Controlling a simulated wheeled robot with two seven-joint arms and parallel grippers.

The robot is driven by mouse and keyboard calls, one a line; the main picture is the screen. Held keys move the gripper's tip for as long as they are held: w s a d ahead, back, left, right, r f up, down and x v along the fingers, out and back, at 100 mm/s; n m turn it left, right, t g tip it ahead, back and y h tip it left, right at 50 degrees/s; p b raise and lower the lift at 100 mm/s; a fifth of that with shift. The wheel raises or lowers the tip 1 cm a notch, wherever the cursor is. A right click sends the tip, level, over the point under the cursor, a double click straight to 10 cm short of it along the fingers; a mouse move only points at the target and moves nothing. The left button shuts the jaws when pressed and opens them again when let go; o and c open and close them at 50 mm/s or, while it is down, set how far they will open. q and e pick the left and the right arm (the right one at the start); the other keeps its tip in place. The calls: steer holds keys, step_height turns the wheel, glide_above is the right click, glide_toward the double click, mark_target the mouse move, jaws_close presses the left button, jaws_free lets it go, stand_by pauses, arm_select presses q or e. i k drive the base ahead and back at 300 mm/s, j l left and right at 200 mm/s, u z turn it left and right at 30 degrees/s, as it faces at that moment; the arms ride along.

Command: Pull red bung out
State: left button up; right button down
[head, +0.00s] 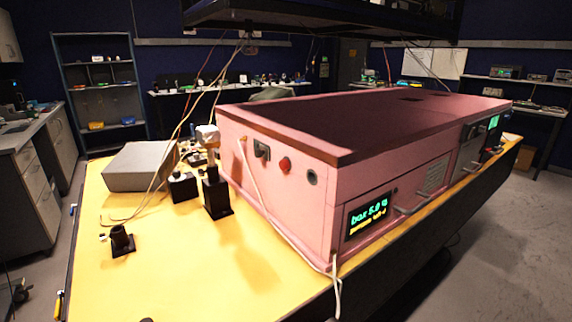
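The red bung (285,165) sits in the left side wall of the pink foam enclosure (330,184). It is a small round red piece that stands out from the pink wall. A dark square fitting (261,150) is to its left on the same wall, and a dark round port (312,177) is to its right. Nothing touches the bung in the head view. Neither of my grippers can be made out in this view.
The enclosure stands on a yellow tabletop (180,270). A black post mount (216,195) stands before its left wall, and a white cable (285,230) hangs along that wall. A grey box (139,167) is at the back left. The front left tabletop is mostly clear.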

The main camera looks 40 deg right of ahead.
mark_target(284, 164)
steer(key=i+j+z, duration=0.35)
steer(key=j, duration=0.15)
steer(key=i+j+z, duration=0.15)
steer(key=j+z, duration=0.15)
steer(key=j, duration=0.2)
steer(key=i+j+z, duration=0.15)
steer(key=j+z, duration=0.2)
steer(key=j, duration=0.25)
steer(key=j+z, duration=0.3)
steer(key=j, duration=0.3)
steer(key=j+z, duration=0.35)
steer(key=j, duration=0.3)
steer(key=i, duration=0.05)
